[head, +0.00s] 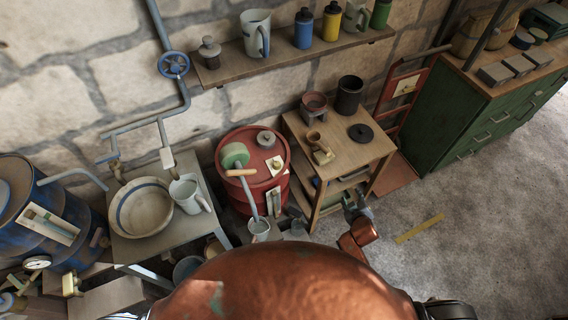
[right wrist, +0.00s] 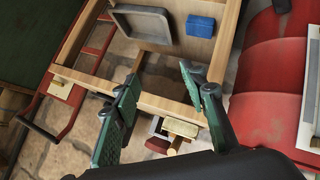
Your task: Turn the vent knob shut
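I cannot tell for sure which part is the vent knob. A grey round knob-like piece (head: 266,139) sits on top of the red drum (head: 232,170), beside a green round piece (head: 235,155). The drum's red side also shows at the right of the right wrist view (right wrist: 262,118). My right gripper (head: 354,204) is low beside the wooden stand, to the right of the drum. In the right wrist view its fingers (right wrist: 160,76) are spread apart with nothing between them. My left gripper is not in view.
The wooden stand (head: 335,139) holds pots on top; its lower shelf (right wrist: 186,46) carries a grey tray (right wrist: 143,22) and a blue box (right wrist: 200,26). A red hand truck (head: 390,105) leans behind. A sink basin (head: 141,209) stands left.

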